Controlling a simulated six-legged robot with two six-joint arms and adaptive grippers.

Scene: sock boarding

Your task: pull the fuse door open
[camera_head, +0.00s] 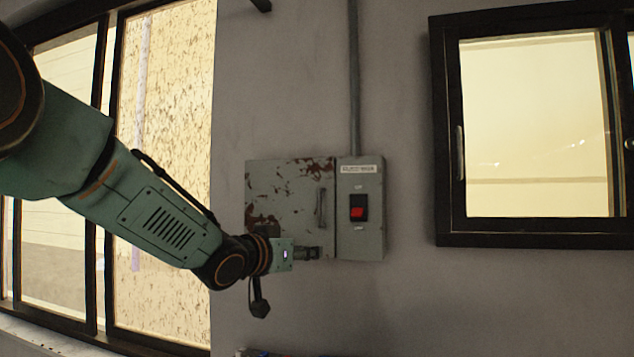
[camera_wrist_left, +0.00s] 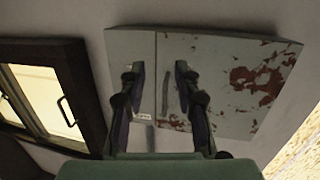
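The fuse door (camera_head: 285,190) is a grey-green metal panel with rust-red worn patches on a wall box, and it looks closed. Its upright bar handle (camera_head: 321,208) is near its right edge. My left gripper (camera_head: 318,253) is near the door's lower right part, below the handle. In the left wrist view, the two fingers of my left gripper (camera_wrist_left: 160,72) are apart. The handle (camera_wrist_left: 165,92) shows between them, and the door (camera_wrist_left: 215,75) lies to the right. I cannot tell how far the fingers are from the handle. My right gripper is not in view.
A switch panel (camera_head: 361,240) with a red and black switch (camera_head: 358,207) adjoins the door on the right. A conduit (camera_head: 354,80) runs up from it. A dark-framed window (camera_head: 440,120) is further right, and another window is behind my left arm. Bare wall lies below the box.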

